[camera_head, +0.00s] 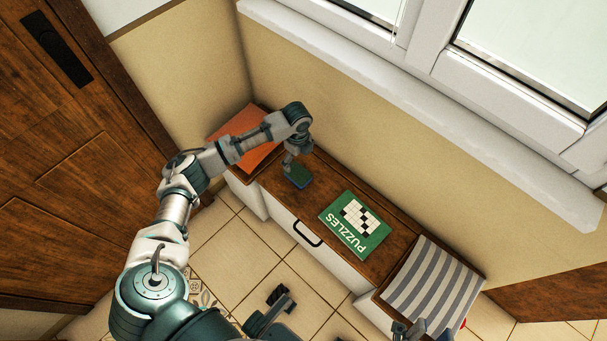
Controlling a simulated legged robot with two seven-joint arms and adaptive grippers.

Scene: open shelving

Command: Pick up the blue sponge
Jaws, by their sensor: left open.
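The blue sponge (299,180) is a small dark blue-green block on the wooden top of the low bench, left of the puzzle book. My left gripper (290,160) points down just above the sponge's upper left part. It is open; its fingers are small here, and I cannot tell whether they touch the sponge. My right gripper (410,330) shows only in part at the bottom edge, near the striped cushion, and its fingers are not clear.
A green puzzle book (355,225) lies right of the sponge. A striped cushion (432,287) is at the right end, an orange cushion (247,137) at the left end. The wall and window sill (400,95) are behind; a wooden door (70,160) is at left.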

